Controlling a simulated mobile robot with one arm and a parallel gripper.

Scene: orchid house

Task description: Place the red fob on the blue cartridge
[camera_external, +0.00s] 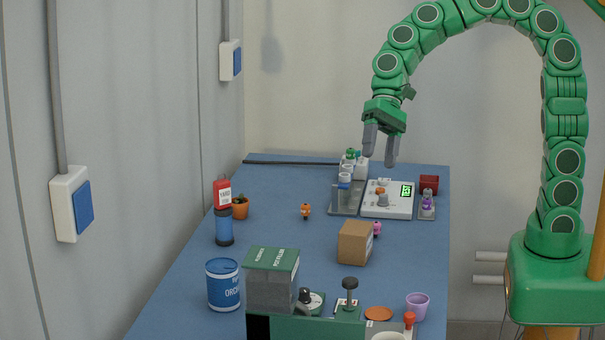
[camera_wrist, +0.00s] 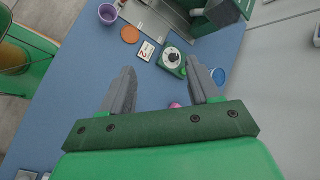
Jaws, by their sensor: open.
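The red fob (camera_external: 222,188) is a flat red tag with a white label, at the left side of the table. It stands upright at the top of the blue cartridge (camera_external: 224,229) and looks to be touching it, though a small gap or offset in depth cannot be ruled out. The cartridge is an upright blue cylinder with dark ends. My gripper (camera_external: 380,154) is open and empty, high above the back right of the table, far from both. Its two grey fingers also show in the wrist view (camera_wrist: 160,67), where I make out neither fob nor cartridge.
An orange pot (camera_external: 240,208) stands right beside the cartridge. A blue drum (camera_external: 223,288), a dark green-topped box (camera_external: 271,280) and a cardboard box (camera_external: 355,242) stand nearer the front. A white device (camera_external: 388,207) is at the back right. The table's middle is mostly clear.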

